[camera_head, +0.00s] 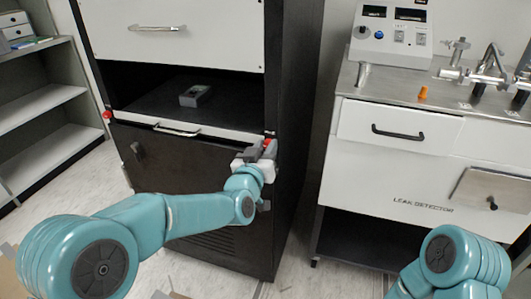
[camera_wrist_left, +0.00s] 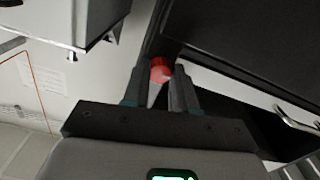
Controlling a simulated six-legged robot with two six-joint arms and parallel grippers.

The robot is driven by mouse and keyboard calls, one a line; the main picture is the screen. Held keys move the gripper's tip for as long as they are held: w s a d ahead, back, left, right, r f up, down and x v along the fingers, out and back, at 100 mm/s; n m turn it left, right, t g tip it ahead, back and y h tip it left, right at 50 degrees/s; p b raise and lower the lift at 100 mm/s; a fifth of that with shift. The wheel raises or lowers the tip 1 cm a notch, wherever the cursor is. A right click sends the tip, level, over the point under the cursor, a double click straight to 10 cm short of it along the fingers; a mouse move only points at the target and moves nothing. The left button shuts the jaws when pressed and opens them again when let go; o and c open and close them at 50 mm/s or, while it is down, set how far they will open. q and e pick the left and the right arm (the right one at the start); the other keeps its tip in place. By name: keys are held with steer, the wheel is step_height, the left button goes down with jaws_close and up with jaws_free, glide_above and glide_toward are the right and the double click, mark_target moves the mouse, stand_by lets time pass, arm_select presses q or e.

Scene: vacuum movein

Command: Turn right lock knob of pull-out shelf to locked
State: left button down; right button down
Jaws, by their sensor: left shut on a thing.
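The pull-out shelf (camera_head: 218,133) is a white-fronted panel in the dark cabinet, with a silver handle (camera_head: 176,131). The right lock knob (camera_wrist_left: 161,70) is red and sits at the shelf's right end. In the left wrist view it is between my left gripper's fingertips (camera_wrist_left: 162,80). In the head view my left gripper (camera_head: 267,147) is at the cabinet's right edge and mostly hides this knob. The left gripper is shut on the knob. The left lock knob (camera_head: 107,115) is red and uncovered at the shelf's left end. My right gripper is out of view.
A small grey-green device (camera_head: 195,95) rests inside the cabinet above the shelf front. A white leak detector cart (camera_head: 400,170) stands to the right, with an orange piece (camera_head: 423,92) on top. Open shelving (camera_head: 40,105) stands at left. A floor gap separates cabinet and cart.

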arm_select(q)
steer(key=c, duration=0.9)
jaws_free()
steer(key=p+v, duration=0.1)
steer(key=v, duration=1.5)
steer(key=shift+s, duration=0.2)
